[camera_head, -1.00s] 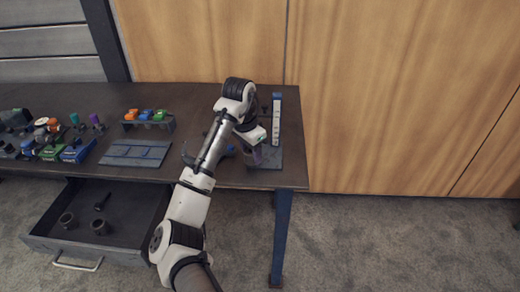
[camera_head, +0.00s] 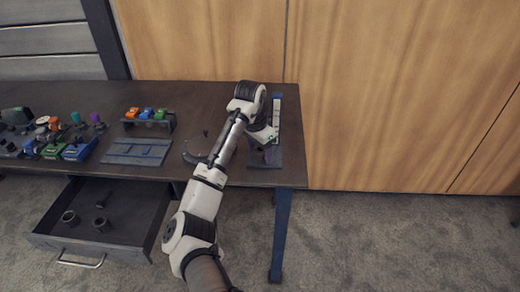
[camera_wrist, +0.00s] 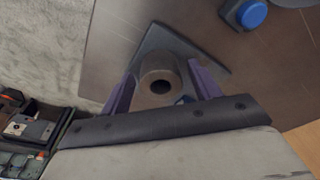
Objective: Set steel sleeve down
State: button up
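The steel sleeve (camera_wrist: 160,76) is a dark grey cylinder with a round hole in its end. In the wrist view it sits between the two purple fingers of my gripper (camera_wrist: 161,78), which look closed on its sides. Behind it lies a dark plate with a pointed corner (camera_wrist: 216,68). In the head view my gripper (camera_head: 268,153) is over the dark plate (camera_head: 277,162) at the table's right front. The arm and gripper hide most of the sleeve there. I cannot tell whether the sleeve touches the plate.
A pale strip with blue ends (camera_head: 277,115) stands behind the plate. A divided tray (camera_head: 137,152), a rack of coloured parts (camera_head: 147,121) and a hook-shaped tool (camera_head: 192,156) lie left. An open drawer (camera_head: 120,235) holds two rings. A blue round piece (camera_wrist: 250,14) shows in the wrist view.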

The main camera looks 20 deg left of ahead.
aim_at(255, 152)
notch_tip(255, 152, up, 12)
jog(key=s, duration=0.1)
jog(key=shift+s+a, duration=0.3)
jog(key=shift+a, duration=0.15)
jog(key=shift+r, duration=0.1)
